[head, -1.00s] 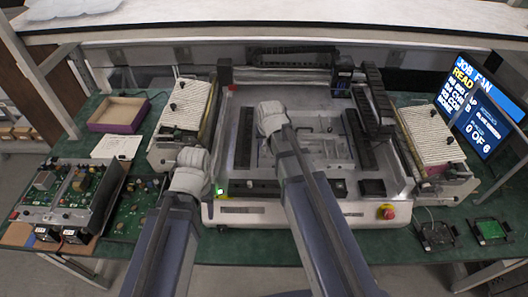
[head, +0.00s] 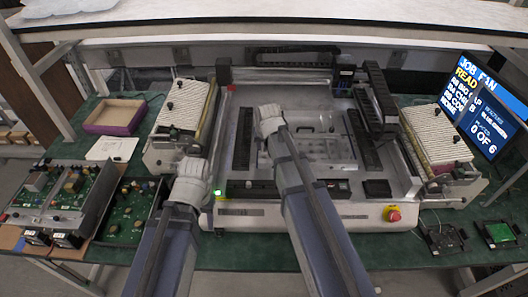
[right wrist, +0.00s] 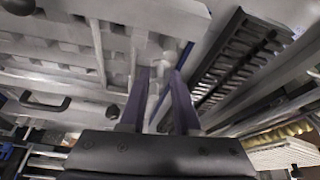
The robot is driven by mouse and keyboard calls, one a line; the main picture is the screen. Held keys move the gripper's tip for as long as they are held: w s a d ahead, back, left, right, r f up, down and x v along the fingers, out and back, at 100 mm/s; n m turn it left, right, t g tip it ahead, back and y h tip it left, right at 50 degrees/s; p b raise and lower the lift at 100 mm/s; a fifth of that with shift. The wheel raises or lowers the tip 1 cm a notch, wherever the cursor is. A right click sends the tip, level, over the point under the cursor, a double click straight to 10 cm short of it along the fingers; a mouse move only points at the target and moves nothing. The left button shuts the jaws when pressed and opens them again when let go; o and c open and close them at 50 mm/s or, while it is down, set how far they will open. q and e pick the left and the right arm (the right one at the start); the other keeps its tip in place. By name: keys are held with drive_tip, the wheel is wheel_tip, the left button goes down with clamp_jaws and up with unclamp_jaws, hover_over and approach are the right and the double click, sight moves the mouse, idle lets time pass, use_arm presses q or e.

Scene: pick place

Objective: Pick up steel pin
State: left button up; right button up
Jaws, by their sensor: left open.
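I cannot pick out the steel pin in either view. My left gripper (head: 192,166) is at the front left corner of the white machine, beside the left ribbed feeder. Its fingers are mostly hidden by its pale wrist, and nothing shows held in it. My right gripper (head: 268,115) is over the machine's grey bed (head: 325,180). In the right wrist view its two dark fingers (right wrist: 159,70) stand apart over pale metal fixture parts. A pale shape shows between the fingertips, too blurred to tell what it is.
Ribbed feeders stand at the machine's left (head: 185,105) and right (head: 437,133). A purple box (head: 115,116) and circuit boards (head: 130,212) lie on the left of the green bench. A screen (head: 485,115) is at right. A red stop button (head: 393,214) is on the machine's front.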

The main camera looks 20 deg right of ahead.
sight(264, 148)
clamp_jaws()
idle(0.3)
use_arm(q)
drive_tip(key=shift+r, duration=0.15)
use_arm(e)
drive_tip(key=shift+r, duration=0.1)
use_arm(q)
wheel_tip(264, 148, up, 10)
drive_tip(key=p, duration=1)
use_arm(e)
wheel_tip(264, 148, up, 10)
